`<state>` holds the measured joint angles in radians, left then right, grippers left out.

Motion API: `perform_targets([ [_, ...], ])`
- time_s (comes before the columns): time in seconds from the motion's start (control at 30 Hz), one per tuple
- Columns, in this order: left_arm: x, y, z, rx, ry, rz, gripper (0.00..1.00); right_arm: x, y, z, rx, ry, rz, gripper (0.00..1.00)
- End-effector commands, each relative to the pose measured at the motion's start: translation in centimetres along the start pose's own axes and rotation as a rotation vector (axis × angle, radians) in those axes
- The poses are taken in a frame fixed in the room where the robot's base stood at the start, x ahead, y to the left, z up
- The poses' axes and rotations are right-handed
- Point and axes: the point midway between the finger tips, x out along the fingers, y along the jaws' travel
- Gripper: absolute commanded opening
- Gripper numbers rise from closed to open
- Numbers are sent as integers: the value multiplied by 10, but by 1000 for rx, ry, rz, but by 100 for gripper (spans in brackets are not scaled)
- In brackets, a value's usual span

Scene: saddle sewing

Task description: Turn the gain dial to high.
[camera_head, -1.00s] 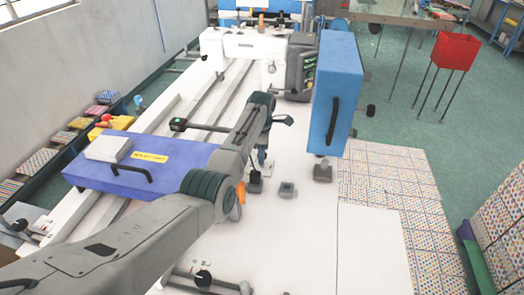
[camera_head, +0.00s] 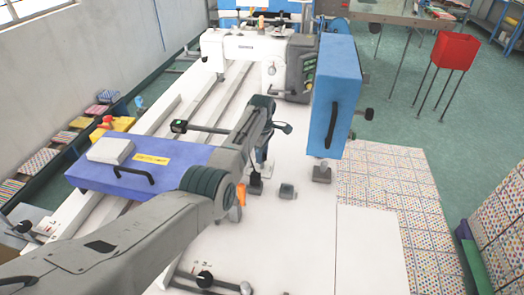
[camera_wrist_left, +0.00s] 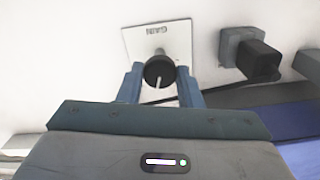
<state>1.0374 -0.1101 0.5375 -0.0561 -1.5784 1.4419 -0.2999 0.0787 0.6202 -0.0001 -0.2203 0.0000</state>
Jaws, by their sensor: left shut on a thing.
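The gain dial (camera_wrist_left: 159,70) is a round black knob with a white pointer line, in the left wrist view. It sits on a white plate (camera_wrist_left: 172,36) lettered GAIN, which appears upside down. The pointer line runs toward the bottom of that view, slightly left. My left gripper (camera_wrist_left: 160,83) has one blue-grey finger on each side of the knob and is shut on it. In the head view my left gripper (camera_head: 262,158) reaches down to the white surface, and the dial cannot be made out there. My right gripper is not in view.
A purple-blue case (camera_head: 140,170) lies to the left. A white sewing machine (camera_head: 245,48) is behind.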

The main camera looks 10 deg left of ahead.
Motion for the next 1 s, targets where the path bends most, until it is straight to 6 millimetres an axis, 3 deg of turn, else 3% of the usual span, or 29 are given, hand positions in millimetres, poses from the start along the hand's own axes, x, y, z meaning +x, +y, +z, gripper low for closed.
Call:
perform_targets([
  [0.5, -3, 1, 0, 464, 1, 4, 9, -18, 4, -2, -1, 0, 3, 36],
  [1.0, -3, 1, 0, 687, 1, 4, 9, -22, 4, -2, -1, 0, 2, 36],
])
